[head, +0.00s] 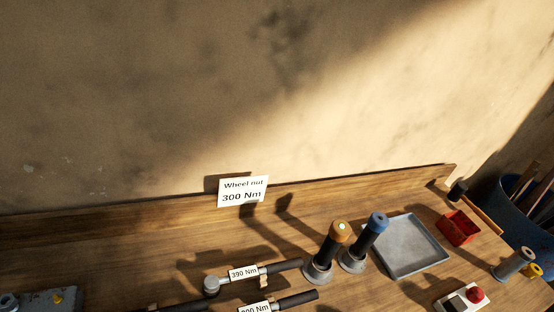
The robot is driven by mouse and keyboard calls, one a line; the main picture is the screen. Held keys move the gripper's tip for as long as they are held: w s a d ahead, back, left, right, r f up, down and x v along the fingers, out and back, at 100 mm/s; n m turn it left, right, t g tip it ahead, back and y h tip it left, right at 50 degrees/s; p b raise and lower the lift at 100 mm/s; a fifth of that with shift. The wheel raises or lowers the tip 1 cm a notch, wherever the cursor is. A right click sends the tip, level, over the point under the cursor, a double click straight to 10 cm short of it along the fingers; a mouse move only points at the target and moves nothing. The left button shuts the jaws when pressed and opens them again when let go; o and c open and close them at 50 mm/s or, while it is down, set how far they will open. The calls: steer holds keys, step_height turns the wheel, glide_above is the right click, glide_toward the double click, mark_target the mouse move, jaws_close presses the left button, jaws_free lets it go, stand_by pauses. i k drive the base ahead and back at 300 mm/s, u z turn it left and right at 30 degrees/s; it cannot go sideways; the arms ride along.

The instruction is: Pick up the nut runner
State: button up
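Two upright tools with black grips stand in round grey holders on the wooden bench, right of centre. One has an orange top (341,229), the other a blue top (377,222). Either could be the nut runner; I cannot tell which. A wrench tagged 390 Nm (285,266) lies left of them. A second tagged wrench (297,299) lies in front of it, partly cut off by the lower edge. My gripper is not in view.
A sign reading "Wheel nut 300 Nm" (242,191) stands at the bench's back board. To the right are a grey tray (412,247), a red bin (458,228), a red-button box (476,295) and a blue barrel (500,203). The wall rises behind.

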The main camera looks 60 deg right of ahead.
mark_target(379, 222)
steer(key=z, duration=2.2)
steer(key=k, duration=1.05)
steer(key=z, duration=0.55)
steer(key=i, duration=1.25)
steer(key=z, duration=0.1)
